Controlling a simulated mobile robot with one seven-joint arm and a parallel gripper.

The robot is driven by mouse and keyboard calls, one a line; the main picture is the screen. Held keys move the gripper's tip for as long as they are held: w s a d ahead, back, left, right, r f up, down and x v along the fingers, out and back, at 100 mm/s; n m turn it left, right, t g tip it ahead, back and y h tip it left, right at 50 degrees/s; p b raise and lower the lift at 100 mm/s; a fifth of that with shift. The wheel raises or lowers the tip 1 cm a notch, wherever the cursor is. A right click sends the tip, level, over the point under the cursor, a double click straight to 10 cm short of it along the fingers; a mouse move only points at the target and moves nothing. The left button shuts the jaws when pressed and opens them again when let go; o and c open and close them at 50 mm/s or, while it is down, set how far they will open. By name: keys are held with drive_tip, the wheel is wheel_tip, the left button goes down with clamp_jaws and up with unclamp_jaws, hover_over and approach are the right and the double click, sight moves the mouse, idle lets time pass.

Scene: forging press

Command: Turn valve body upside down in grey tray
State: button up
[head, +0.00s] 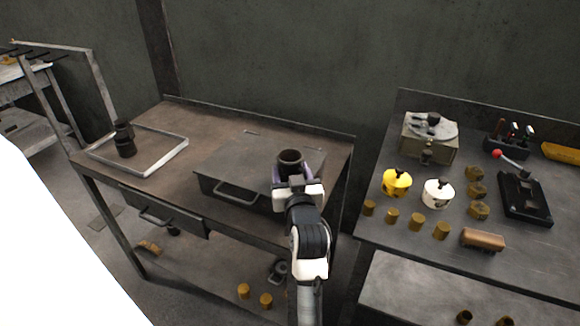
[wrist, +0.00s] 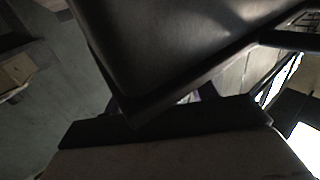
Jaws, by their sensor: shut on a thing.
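The grey tray (head: 168,163) is a light square frame lying on the left part of the brown workbench. A dark stepped cylindrical part (head: 125,140), like a valve body, stands upright in its left side. My gripper (head: 295,182) is over the right part of the same bench, well away from the tray. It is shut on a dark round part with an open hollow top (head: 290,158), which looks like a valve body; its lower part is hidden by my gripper. In the wrist view a large dark smooth shape (wrist: 170,45) fills the top, close to the jaws, and I cannot tell its outline.
The right bench (head: 400,250) holds a yellow pot (head: 397,182), a white pot (head: 438,193), several brass pieces and a red-knobbed lever press (head: 522,195).

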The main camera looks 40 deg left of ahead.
drive_tip(key=shift+r+p, duration=3)
drive_tip(key=shift+r, duration=0.95)
wheel_tip(320, 180, up, 9)
drive_tip(key=p, duration=0.5)
drive_tip(key=shift+p, duration=0.3)
drive_tip(key=m, duration=0.9)
